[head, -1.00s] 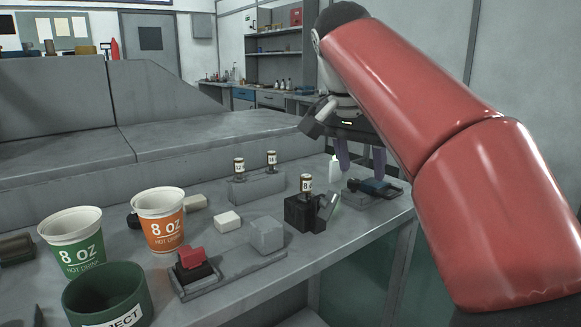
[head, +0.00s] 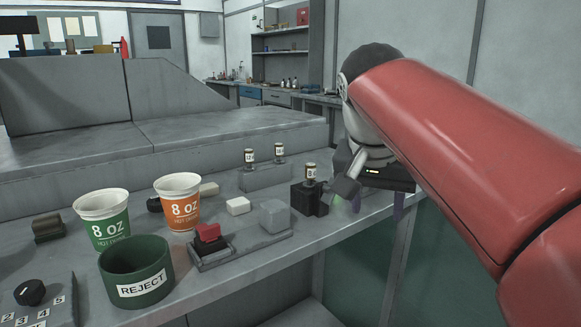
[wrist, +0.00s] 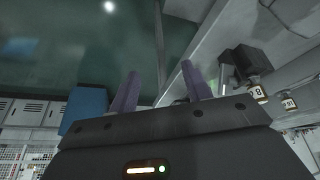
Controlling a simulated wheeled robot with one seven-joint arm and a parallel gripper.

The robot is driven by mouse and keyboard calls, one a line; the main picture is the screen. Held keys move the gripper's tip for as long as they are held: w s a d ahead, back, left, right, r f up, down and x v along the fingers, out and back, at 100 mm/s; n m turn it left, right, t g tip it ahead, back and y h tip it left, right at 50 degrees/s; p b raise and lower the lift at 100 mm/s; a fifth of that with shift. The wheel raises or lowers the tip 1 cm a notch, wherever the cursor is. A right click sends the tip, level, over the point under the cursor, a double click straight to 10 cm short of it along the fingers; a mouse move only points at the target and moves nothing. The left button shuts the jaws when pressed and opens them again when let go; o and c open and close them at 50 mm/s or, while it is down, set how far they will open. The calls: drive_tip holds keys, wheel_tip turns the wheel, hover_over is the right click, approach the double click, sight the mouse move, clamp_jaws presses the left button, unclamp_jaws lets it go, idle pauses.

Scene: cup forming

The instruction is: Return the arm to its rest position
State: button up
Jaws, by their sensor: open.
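My red arm (head: 450,140) reaches in from the right of the head view. Beyond the fingers is a dark green panel and the bench edge.
The grey bench (head: 245,275) holds a green cup (head: 104,222), an orange cup (head: 178,205), a green REJECT bin (head: 140,285), a red button (head: 207,233) and a black block with a small vial (head: 310,172). Free space lies in front of the bench.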

drive_tip(key=s+d+f+n+y, duration=0.1)
drive_tip(key=s+f+n, duration=0.1)
drive_tip(key=s+f, duration=0.5)
drive_tip(key=s+d+f+n+t+y, duration=0.1)
drive_tip(key=s+f+n, duration=0.2)
drive_tip(key=s+f, duration=0.5)
wheel_tip(320, 180, down, 6)
drive_tip(key=shift+f, duration=0.2)
idle(2.8)
